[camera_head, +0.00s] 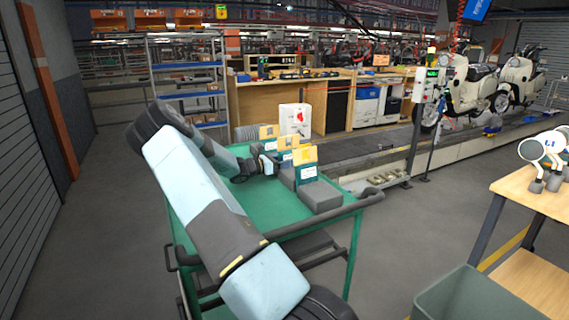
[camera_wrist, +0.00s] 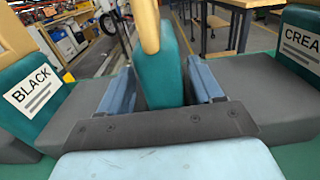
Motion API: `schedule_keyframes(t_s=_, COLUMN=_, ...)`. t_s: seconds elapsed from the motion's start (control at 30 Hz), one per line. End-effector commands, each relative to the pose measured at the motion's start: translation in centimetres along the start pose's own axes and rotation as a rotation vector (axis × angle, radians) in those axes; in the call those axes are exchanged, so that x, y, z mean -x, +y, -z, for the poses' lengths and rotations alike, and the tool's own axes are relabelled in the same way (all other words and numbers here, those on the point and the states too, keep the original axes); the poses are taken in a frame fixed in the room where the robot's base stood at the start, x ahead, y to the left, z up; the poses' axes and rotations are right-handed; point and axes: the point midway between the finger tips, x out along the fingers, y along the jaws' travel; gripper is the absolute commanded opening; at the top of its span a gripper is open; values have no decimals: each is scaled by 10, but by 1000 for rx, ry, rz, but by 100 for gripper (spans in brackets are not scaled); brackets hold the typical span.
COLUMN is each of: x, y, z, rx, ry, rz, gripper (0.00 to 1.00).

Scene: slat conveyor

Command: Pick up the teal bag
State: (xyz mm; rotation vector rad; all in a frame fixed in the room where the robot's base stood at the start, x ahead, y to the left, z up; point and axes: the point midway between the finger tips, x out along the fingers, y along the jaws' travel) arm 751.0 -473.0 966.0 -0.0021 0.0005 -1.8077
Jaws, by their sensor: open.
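Several teal bags with tan tops and white labels stand in grey blocks on a green cart (camera_head: 225,172). In the wrist view a teal bag (camera_wrist: 160,72) stands upright between the two blue fingers of my gripper (camera_wrist: 163,88), with gaps visible on both sides. Its label does not show. A bag labelled BLACK (camera_wrist: 20,115) is on the left and one whose label begins CREA (camera_wrist: 298,65) is on the right. In the head view my gripper (camera_head: 268,163) is low over the cart beside the row; the nearest bag (camera_head: 305,165) is to its right.
The neighbouring grey blocks (camera_head: 320,196) sit close on the cart top. A white box with a red mark (camera_head: 295,119) is behind the row. A wooden table (camera_head: 520,190) and a grey-green bin (camera_head: 470,298) are at the right. Floor at left is clear.

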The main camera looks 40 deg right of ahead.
Motion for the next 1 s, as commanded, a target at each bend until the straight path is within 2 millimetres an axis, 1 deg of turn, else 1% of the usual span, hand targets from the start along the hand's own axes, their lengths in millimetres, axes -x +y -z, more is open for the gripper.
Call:
schedule_keyframes(t_s=0.07, x=-3, y=0, z=0, rx=0, ry=0, rz=-1, gripper=65)
schedule_keyframes(t_s=0.23, x=-2, y=0, z=0, rx=0, ry=1, rz=-1, gripper=65)
schedule_keyframes(t_s=0.9, x=-1, y=2, z=0, rx=-2, ry=1, rz=-5, gripper=1)
schedule_keyframes(t_s=1.0, x=-1, y=2, z=0, rx=-2, ry=1, rz=-5, gripper=0)
